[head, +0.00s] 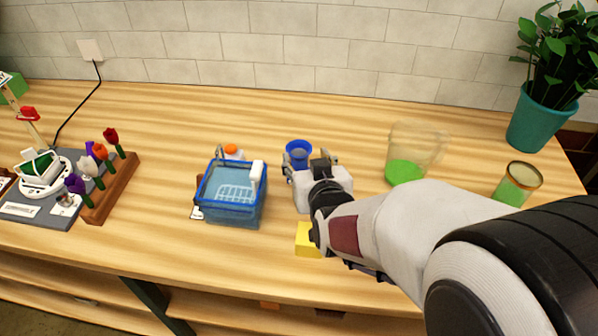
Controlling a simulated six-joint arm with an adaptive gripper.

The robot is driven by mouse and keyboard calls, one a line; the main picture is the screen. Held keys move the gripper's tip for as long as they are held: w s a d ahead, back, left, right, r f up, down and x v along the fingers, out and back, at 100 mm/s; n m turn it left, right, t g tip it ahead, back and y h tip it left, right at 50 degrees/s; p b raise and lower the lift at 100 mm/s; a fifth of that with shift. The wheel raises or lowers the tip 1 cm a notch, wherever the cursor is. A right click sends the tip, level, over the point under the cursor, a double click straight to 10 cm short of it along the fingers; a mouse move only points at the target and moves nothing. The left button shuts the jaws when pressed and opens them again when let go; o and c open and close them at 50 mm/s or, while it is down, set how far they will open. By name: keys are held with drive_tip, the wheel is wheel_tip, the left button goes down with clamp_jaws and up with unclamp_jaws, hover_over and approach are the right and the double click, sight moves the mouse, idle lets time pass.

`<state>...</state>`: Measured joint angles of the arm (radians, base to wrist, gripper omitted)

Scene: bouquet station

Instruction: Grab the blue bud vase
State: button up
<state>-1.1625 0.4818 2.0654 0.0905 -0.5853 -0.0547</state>
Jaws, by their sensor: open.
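The blue bud vase (298,149) stands on the wooden counter near the middle of the head view. Its wide blue rim shows, and its lower part is hidden behind my gripper. My gripper (309,166) is open, with its fingers at the near side of the vase. I cannot tell whether the vase is between the fingers or just beyond them.
A blue basin (233,214) stands left of my gripper. A yellow block (306,240) lies below it. A clear container with green contents (405,172) and a glass (517,184) stand right. A wooden flower rack (112,187) is at left. The back counter is clear.

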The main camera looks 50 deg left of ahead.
sight(297, 147)
drive_tip(key=shift+x, duration=0.85)
drive_tip(key=shift+a+f, duration=0.1)
drive_tip(key=shift+w+a+f, duration=0.1)
drive_tip(key=shift+a+f, duration=0.25)
drive_tip(key=shift+a, duration=0.2)
drive_tip(key=shift+w+a+f, duration=0.15)
drive_tip(key=shift+a+f, duration=0.15)
drive_tip(key=shift+a, duration=0.25)
drive_tip(key=shift+x, duration=1.2)
drive_tip(key=shift+r, duration=0.1)
clamp_jaws()
